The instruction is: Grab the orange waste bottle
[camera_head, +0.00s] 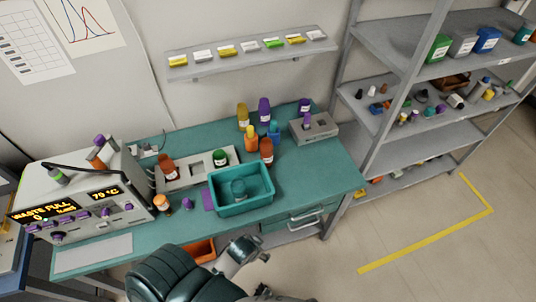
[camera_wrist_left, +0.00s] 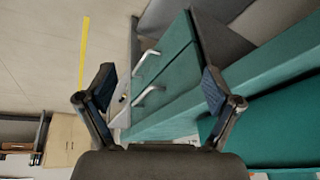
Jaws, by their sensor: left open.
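Several bottles could match the orange waste bottle, and I cannot tell which it is. An orange bottle (camera_head: 251,138) stands behind the teal bin. A small amber-orange bottle (camera_head: 162,203) stands on the bench by the instrument. Red-brown bottles stand in the grey rack (camera_head: 168,167) and behind the bin (camera_head: 266,153). My left gripper (camera_wrist_left: 157,78) is open and empty in the left wrist view, with its fingers spread before the teal drawer fronts. No bottle lies between them. Dark arm parts of mine show at the bottom of the head view; no clear fingertips show there. The right gripper does not show.
The teal bench (camera_head: 325,178) carries an open teal bin (camera_head: 262,194) and a grey block (camera_head: 318,131). The instrument (camera_head: 80,190) reads "WASTE FULL". Drawers with handles (camera_wrist_left: 148,95) sit below the bench. Grey shelving (camera_head: 420,130) stands right; the floor before it is clear.

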